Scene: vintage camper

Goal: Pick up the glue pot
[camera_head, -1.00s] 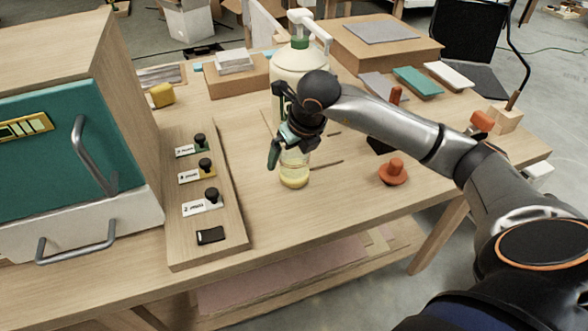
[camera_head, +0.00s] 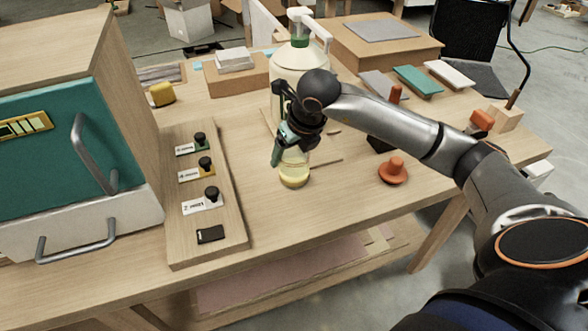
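The glue pot appears to be the clear jar (camera_head: 294,172) with yellow contents, standing upright on the wooden table left of the orange knob-shaped piece. My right gripper (camera_head: 290,146) comes in from the right and is at the jar's upper part, hiding its top. One greenish finger lies close along the jar's left side; the other finger is mostly hidden, so I cannot tell whether the jar is gripped. The jar's base looks to be on the table. My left gripper is not in view.
A large white pump bottle (camera_head: 299,62) stands just behind the gripper. An orange knob-shaped piece (camera_head: 393,171) is to the right. A board with several black knobs (camera_head: 208,237) and a teal-fronted cabinet (camera_head: 60,150) are to the left. The table front is clear.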

